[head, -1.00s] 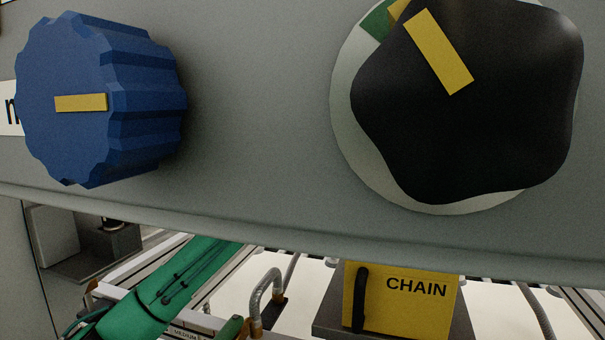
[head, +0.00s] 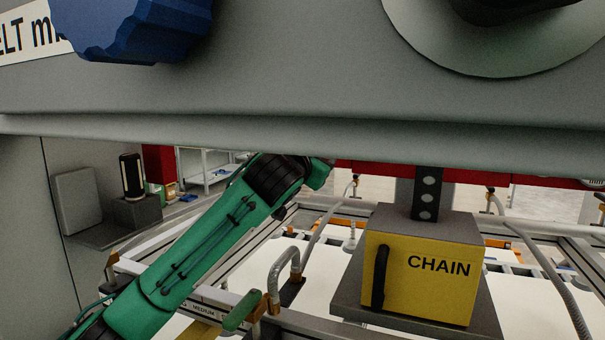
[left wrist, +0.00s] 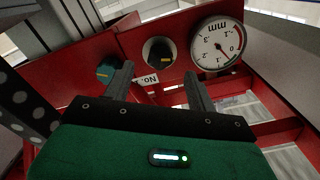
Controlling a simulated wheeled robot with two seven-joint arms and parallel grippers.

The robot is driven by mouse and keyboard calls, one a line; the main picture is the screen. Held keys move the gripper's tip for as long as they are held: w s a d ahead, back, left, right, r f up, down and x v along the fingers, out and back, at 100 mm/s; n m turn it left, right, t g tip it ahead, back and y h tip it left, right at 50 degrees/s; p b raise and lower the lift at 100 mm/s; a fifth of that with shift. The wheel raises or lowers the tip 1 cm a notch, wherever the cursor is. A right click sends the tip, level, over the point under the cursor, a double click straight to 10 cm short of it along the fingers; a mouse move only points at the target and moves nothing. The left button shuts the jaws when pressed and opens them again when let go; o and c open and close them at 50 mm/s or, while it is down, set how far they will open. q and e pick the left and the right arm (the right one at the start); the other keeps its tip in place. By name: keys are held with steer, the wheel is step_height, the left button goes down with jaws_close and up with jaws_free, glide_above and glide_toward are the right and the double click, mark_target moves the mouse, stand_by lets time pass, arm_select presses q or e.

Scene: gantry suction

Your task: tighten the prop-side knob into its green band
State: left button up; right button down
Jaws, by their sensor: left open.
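In the left wrist view, a black knob (left wrist: 160,54) with a yellow mark sits on a pale disc on a red beam. A teal knob (left wrist: 106,72) is left of it, partly behind a finger. A round mm gauge (left wrist: 217,44) is on its right. My left gripper (left wrist: 159,74) is open and empty, its fingers apart and pointing toward the beam below the black knob. I cannot tell which knob is prop-side, and no green band is clear. In the head view, my green left arm reaches behind the grey panel (head: 300,90); its fingers are hidden. My right gripper is not in view.
The near panel carries a blue knob (head: 135,25) and a pale disc (head: 480,50) with a black knob, both cut off above. Below stand a yellow CHAIN box (head: 425,285), hoses and rails. A red beam (head: 450,177) crosses behind.

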arm_select(q)
steer(key=b+v, duration=0.3)
steer(key=v, duration=0.5)
